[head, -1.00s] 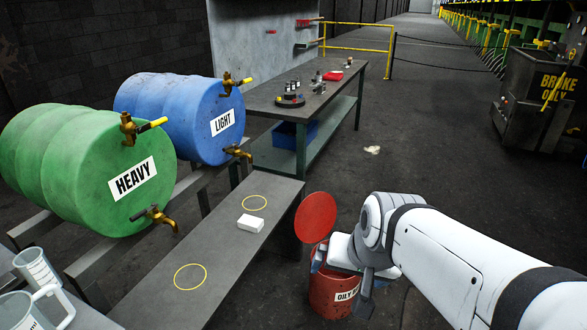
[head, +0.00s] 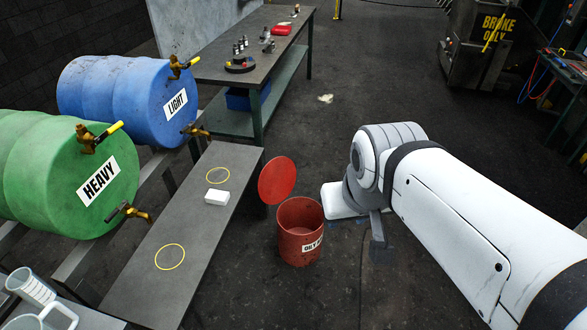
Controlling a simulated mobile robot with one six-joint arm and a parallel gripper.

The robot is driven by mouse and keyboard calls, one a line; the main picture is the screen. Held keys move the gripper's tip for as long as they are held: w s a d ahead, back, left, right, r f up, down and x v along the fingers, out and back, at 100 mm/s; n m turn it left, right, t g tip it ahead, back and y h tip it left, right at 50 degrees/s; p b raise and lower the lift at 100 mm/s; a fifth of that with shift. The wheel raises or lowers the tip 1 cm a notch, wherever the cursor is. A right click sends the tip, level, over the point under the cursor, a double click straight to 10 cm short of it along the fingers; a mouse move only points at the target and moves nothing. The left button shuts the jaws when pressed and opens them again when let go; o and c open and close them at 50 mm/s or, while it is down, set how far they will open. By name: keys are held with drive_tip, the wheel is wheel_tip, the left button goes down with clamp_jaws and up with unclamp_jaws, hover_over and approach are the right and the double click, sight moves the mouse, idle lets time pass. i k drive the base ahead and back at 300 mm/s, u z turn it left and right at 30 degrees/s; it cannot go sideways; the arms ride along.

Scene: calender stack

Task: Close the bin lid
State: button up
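The red bin (head: 297,251) stands on the floor at the middle of the head view, with a white label reading "OILY" and more text that is cut off. Its round red lid (head: 277,181) is raised and tilted up at the bin's back left, so the bin's mouth is open. My white arm comes in from the right, and its end is just right of the bin, apart from the lid. My gripper's fingers are hidden behind the wrist, so their opening cannot be seen.
A grey bench (head: 190,245) with yellow circles and a white block (head: 216,197) stands left of the bin. A green HEAVY drum (head: 70,165) and a blue LIGHT drum (head: 125,100) lie behind it. A workbench (head: 255,55) is at the back.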

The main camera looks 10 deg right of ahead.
sight(276, 181)
drive_tip(key=z, duration=1)
drive_tip(key=i, duration=4.7)
drive_tip(key=u, duration=2.1)
drive_tip(key=i, duration=1.35)
drive_tip(key=z, duration=0.1)
